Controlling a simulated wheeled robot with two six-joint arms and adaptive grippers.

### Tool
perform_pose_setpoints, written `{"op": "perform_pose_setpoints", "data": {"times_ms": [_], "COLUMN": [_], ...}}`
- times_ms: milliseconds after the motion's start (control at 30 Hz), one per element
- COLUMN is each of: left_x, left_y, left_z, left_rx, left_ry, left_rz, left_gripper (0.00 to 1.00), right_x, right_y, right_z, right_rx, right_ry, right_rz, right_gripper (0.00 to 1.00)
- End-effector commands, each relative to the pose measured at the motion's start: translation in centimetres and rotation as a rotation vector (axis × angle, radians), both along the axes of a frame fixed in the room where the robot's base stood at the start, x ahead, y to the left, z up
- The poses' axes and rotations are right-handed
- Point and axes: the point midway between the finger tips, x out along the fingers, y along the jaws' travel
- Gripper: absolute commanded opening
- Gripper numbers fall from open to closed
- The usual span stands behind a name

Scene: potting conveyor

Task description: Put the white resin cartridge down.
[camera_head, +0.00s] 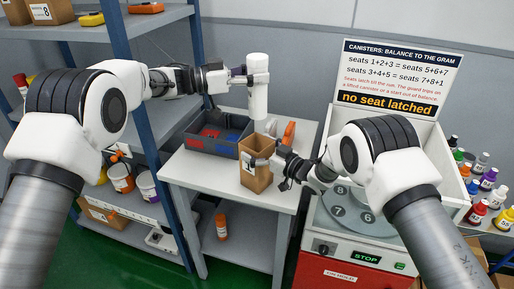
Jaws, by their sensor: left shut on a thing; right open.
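The white resin cartridge (258,98) is upright in the air above the white table (206,172). My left gripper (256,79) is shut on it near its upper part. Below it, an open brown box (256,181) stands on the table. My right gripper (262,160) is open at the upper part of that box; I cannot tell whether it touches it. A dark tray (209,146) with red and blue compartments sits just left of the box. A small white item beside the box's top and an orange item (289,132) behind it are partly hidden.
A machine with a round numbered plate (342,218) and a sign (393,78) stands at the right. Several coloured bottles (488,179) line the far right. Shelves with a blue post (125,45) are at left. An orange bottle (221,226) stands on the table's lower shelf.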

Motion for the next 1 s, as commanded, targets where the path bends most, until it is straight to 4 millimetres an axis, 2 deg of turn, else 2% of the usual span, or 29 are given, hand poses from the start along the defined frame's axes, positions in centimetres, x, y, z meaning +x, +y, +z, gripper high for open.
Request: {"op": "perform_pose_setpoints", "data": {"times_ms": [67, 200, 233, 433, 533, 633, 700, 800, 833, 933, 1000], "left_x": [0.0, 0.0, 0.0, 0.5, 1.4, 1.3, 0.8, 0.0, 0.0, 0.0, 0.0], "left_y": [0.0, 0.0, 0.0, 0.2, 0.6, 0.8, 0.8, 0.3, 0.2, 0.2, 0.2], "left_z": [0.1, 0.1, 0.1, -0.1, -2.2, -3.4, -3.4, -1.9, -2.0, -3.9, -6.1], "left_rx": [-0.001, -0.001, -0.001, 0.002, 0.005, 0.008, 0.009, 0.011, 0.011, 0.011, 0.011], "left_ry": [-0.001, -0.001, -0.001, 0.000, 0.005, 0.003, 0.001, -0.006, -0.004, 0.003, 0.004], "left_rz": [0.000, 0.000, 0.000, 0.031, 0.135, 0.250, 0.306, 0.312, 0.311, 0.310, 0.310], "left_gripper": [0.00, 0.00, 0.00, 0.00, 0.00, 0.00, 0.00, 0.00, 0.00, 0.00, 0.00], "right_x": [0.0, 0.0, 0.0, 0.0, 0.0, 0.0, 0.0, 0.0, 0.0, 0.0, 0.0], "right_y": [0.0, 0.0, 0.0, 0.0, 0.0, 0.0, 0.0, 0.0, 0.0, 0.0, 0.0], "right_z": [0.0, 0.0, 0.0, 0.0, 0.0, 0.0, 0.0, 0.0, 0.0, 0.0, 0.0], "right_rx": [0.000, -0.001, -0.001, -0.001, -0.001, -0.001, 0.000, -0.001, -0.001, 0.000, 0.000], "right_ry": [0.000, -0.001, -0.001, -0.001, -0.001, -0.001, 0.000, 0.001, 0.001, 0.000, 0.000], "right_rz": [0.000, 0.000, 0.000, 0.000, 0.000, 0.000, 0.000, 0.000, 0.000, 0.000, 0.000], "right_gripper": [1.00, 0.50, 0.46, 0.46, 0.46, 0.46, 0.46, 0.46, 0.46, 0.46, 0.46]}}
